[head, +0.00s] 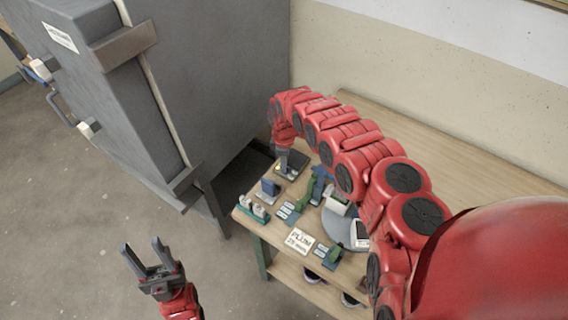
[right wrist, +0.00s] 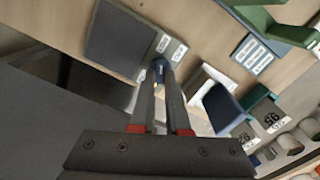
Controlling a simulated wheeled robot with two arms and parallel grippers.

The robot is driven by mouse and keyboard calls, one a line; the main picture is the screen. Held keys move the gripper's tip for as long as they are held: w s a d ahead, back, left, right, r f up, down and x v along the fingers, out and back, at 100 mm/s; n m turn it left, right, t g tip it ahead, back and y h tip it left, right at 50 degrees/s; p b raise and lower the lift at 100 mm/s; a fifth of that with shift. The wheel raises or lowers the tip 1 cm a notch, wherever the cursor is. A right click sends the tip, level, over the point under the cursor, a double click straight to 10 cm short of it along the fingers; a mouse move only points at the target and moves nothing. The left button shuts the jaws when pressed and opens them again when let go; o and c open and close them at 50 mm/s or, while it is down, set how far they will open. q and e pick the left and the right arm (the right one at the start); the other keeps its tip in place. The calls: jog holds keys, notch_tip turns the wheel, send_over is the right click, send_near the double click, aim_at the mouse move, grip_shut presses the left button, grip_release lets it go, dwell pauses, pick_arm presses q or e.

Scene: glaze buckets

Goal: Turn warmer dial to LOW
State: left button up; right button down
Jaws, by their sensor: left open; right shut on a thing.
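The warmer is a flat dark plate (head: 294,163) near the back of the wooden table; it also shows at the upper left of the right wrist view (right wrist: 118,42). Small pale labels (right wrist: 166,43) sit along its edge; their lettering is too small to read. A dark blue dial (right wrist: 159,68) with a yellow mark sits beside the labels. My right gripper (right wrist: 160,92) is shut on the dial, its fingertips partly hiding it. In the head view my right gripper (head: 284,162) reaches down at the warmer's left edge. My left gripper (head: 143,246) is open and empty over the floor.
A big grey kiln-like cabinet (head: 230,70) stands left of the table. The table's back right is bare.

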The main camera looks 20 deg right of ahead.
jog(key=c, duration=0.9)
grip_release()
notch_tip(320, 180, up, 17)
jog(key=shift+r+b, duration=0.2)
jog(key=shift+b, duration=0.15)
